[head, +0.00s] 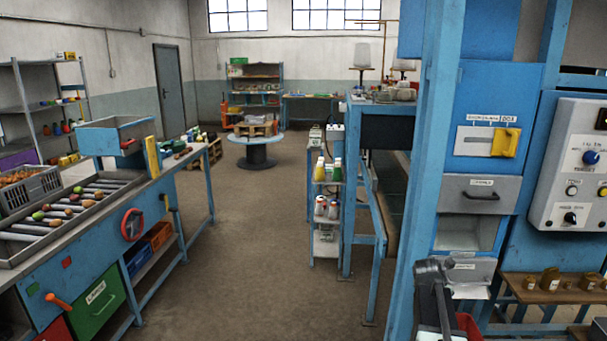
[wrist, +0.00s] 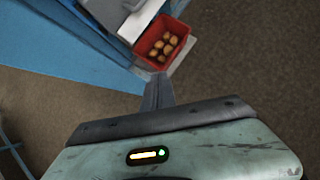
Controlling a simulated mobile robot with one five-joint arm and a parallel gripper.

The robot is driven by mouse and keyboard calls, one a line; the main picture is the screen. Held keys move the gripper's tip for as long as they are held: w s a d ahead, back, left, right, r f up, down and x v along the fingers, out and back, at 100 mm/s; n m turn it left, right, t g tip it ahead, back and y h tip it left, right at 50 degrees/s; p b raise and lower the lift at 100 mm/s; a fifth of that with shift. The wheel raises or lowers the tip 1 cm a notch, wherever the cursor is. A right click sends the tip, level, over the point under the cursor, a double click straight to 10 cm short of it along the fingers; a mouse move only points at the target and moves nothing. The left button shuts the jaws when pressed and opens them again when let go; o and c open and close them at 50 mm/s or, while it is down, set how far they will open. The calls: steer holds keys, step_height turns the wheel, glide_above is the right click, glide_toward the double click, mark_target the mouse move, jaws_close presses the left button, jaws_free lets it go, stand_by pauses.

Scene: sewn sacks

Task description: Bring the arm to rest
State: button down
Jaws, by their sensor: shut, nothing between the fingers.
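My gripper (wrist: 159,90) shows in the wrist view as dark grey fingers pressed together, with nothing between them. It points towards a red bin (wrist: 153,60) that holds several brown, rounded lumps. The fingertips appear just below the bin's near edge in the picture; I cannot tell the gap. In the head view, a dark grey part of my arm stands at the lower right in front of the blue machine (head: 487,90). A bit of the red bin (head: 468,326) shows beside it.
A blue post (head: 425,150) stands close to my arm on the left. A control box (head: 573,170) and a wooden bench (head: 550,290) with small brass-coloured pieces are at right. A roller table (head: 90,285) with produce stands at left. The floor (head: 255,250) between is clear.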

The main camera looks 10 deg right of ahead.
steer(key=s+a+f+m+y, duration=0.1)
steer(key=a+m+y, duration=0.1)
steer(key=a, duration=1)
steer(key=s+a+f+m+y, duration=0.1)
steer(key=a+f+m, duration=0.1)
steer(key=a, duration=1)
steer(key=s+a+f+m+g+y, duration=0.1)
steer(key=s+a+m+g+y, duration=0.2)
steer(key=s+a+m, duration=0.9)
steer(key=shift+s+f+m+g, duration=0.35)
steer(key=shift+m+g, duration=0.35)
steer(key=shift+m, duration=3.7)
